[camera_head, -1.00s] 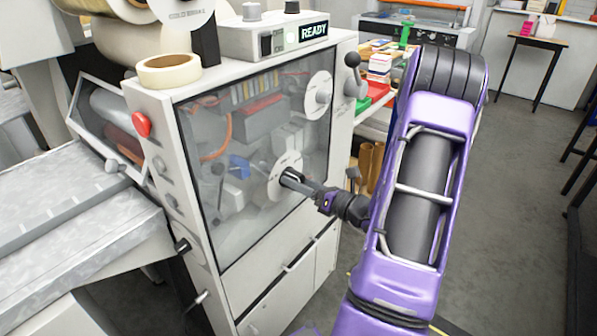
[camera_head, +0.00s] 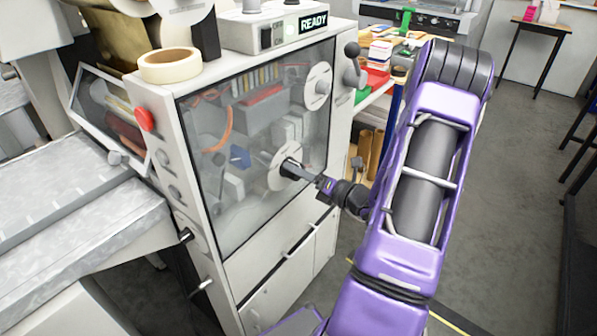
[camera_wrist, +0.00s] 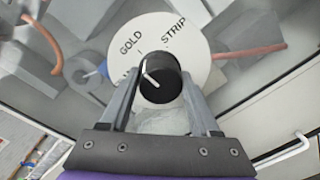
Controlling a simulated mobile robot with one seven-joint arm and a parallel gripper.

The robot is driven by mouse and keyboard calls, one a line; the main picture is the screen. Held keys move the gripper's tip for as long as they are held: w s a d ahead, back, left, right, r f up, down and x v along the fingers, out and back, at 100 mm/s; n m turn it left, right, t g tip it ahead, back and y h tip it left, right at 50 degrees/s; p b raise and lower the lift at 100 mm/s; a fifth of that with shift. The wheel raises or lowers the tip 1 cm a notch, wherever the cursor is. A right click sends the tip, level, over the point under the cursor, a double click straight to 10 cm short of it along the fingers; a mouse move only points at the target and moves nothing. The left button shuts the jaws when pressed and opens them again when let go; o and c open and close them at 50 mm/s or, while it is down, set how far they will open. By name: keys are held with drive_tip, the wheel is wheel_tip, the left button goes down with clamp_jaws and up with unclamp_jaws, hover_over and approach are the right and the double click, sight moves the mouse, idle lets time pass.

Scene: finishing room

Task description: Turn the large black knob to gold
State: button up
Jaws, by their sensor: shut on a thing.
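The large black knob (camera_wrist: 162,82) sits on a round white dial on the machine's clear front panel. The dial (camera_wrist: 195,30) reads GOLD at upper left and STRIP at upper right; a third label at left is mostly hidden by a finger. The knob's white pointer line slants to the upper left, towards the GOLD side; exact alignment is hard to tell. My gripper (camera_wrist: 160,78) is shut on the knob, one finger on each side. In the head view the knob (camera_head: 288,168) shows at the end of my gripper (camera_head: 298,171), against the dial (camera_head: 276,178).
A second white dial (camera_head: 317,86) is higher on the panel. A red knob (camera_head: 145,119) and a tape roll (camera_head: 170,65) are at the machine's left. A READY display (camera_head: 313,22) is on top. A cluttered shelf (camera_head: 372,82) stands behind; open floor (camera_head: 505,180) lies right.

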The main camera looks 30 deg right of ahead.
drive_tip(key=shift+f, duration=0.1)
drive_tip(key=o, duration=1.4)
drive_tip(key=shift+c, duration=0.2)
drive_tip(key=shift+s, duration=0.1)
drive_tip(key=v, duration=1.7)
drive_tip(key=shift+s, duration=0.15)
drive_tip(key=shift+d, duration=0.1)
